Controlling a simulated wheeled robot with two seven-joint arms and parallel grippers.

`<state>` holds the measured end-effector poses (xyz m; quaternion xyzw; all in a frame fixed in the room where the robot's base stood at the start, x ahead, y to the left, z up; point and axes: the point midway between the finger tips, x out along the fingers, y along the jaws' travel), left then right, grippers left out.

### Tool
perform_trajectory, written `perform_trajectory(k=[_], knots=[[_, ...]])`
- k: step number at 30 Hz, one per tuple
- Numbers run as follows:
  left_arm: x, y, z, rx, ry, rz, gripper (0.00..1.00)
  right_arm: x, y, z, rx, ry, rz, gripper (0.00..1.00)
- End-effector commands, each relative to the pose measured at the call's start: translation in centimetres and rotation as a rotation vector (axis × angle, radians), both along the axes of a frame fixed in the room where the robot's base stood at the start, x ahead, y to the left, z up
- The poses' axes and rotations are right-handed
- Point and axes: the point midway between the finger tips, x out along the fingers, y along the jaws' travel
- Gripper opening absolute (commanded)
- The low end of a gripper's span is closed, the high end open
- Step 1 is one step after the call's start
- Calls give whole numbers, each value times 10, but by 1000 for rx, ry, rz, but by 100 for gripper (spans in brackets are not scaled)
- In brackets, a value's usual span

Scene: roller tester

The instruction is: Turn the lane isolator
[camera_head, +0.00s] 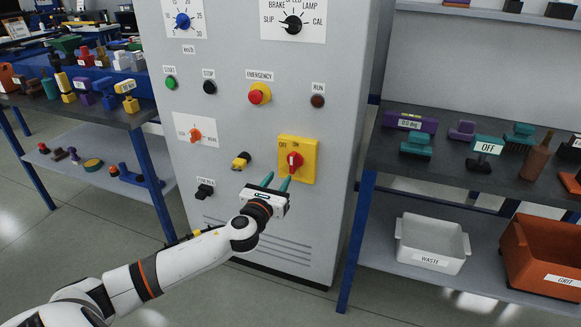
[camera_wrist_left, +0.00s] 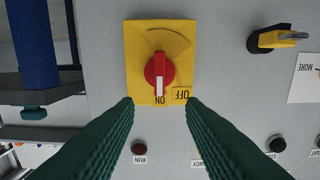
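The lane isolator is a red rotary knob (camera_head: 294,160) on a yellow plate (camera_head: 311,147) marked OFF and ON, low on the grey cabinet front. In the left wrist view the knob (camera_wrist_left: 159,70) appears upside down on its yellow plate (camera_wrist_left: 138,45), with its white pointer line towards ON. My left gripper (camera_head: 277,181) is open and empty, in front of the cabinet just below and left of the knob. In the left wrist view its green ridged fingers (camera_wrist_left: 159,102) stand apart on either side of the knob's line, short of it. My right gripper is not in view.
A yellow-and-black key switch (camera_head: 241,160) juts out left of the plate. An emergency button (camera_head: 259,94) and a RUN button (camera_head: 317,101) sit above. Shelves with loose parts flank the cabinet; a white WASTE bin (camera_head: 432,243) stands lower right.

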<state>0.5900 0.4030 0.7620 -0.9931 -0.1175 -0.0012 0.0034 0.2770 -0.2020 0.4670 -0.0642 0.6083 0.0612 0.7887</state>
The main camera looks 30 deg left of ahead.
Motion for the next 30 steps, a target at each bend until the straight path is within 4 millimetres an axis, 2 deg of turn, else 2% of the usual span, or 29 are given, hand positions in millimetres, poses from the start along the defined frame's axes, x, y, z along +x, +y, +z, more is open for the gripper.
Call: perform_trajectory(k=[9,15,20,27,28,30], knots=[[63,15,0,-7,-3,3,36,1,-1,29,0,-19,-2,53],[89,21,-1,-8,0,2,36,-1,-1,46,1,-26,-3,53],[96,23,-1,-8,1,1,36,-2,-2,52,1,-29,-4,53],[97,23,-1,-8,1,0,36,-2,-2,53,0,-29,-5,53],[97,23,-1,-8,1,0,35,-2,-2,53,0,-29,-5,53],[97,23,-1,-8,1,0,23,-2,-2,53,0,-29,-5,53]])
